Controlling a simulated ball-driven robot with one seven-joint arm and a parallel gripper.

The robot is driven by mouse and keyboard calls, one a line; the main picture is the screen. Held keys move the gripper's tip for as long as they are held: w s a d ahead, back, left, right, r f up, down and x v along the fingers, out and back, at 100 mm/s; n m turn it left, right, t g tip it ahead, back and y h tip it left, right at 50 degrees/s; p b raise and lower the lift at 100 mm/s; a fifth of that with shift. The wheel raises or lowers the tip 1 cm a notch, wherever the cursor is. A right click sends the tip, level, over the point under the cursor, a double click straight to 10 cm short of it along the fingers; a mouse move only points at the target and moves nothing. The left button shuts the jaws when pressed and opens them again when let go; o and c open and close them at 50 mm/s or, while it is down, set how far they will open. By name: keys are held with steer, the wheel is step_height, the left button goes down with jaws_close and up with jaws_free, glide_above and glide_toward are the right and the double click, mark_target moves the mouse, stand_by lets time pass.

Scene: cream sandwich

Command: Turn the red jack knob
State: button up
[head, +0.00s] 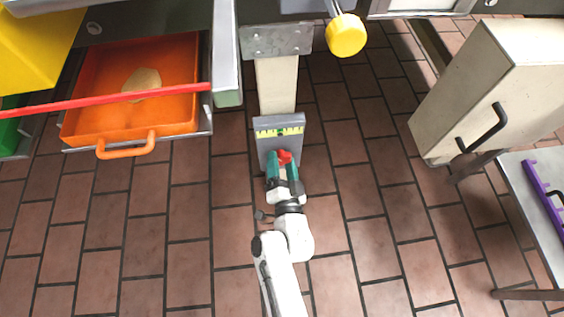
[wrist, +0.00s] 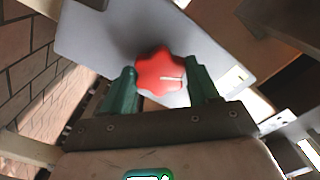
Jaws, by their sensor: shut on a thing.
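The red jack knob (wrist: 160,72) is a lobed red knob with a white mark on its face, set in front of a grey plate (wrist: 105,40) in the wrist view. My gripper (wrist: 162,85) has its two green fingers on either side of the knob, shut on it. In the head view the knob (head: 284,156) shows as a small red spot between the green fingers of my gripper (head: 283,163), partly hidden. The grey plate has a yellow level strip (head: 279,133) with a green mark near its middle.
A yellow knob (head: 346,35) hangs above. A cream cabinet (head: 490,95) and a metal table (head: 535,205) stand at the right. The tiled floor between is clear.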

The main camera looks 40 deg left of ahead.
steer(key=shift+f, duration=0.15)
steer(key=o, duration=1.1)
steer(key=shift+c, duration=0.2)
steer(key=shift+s+d, duration=0.1)
steer(key=p+v, duration=0.1)
steer(key=v, duration=0.9)
steer(key=shift+s+d, duration=0.2)
steer(key=shift+s, duration=0.05)
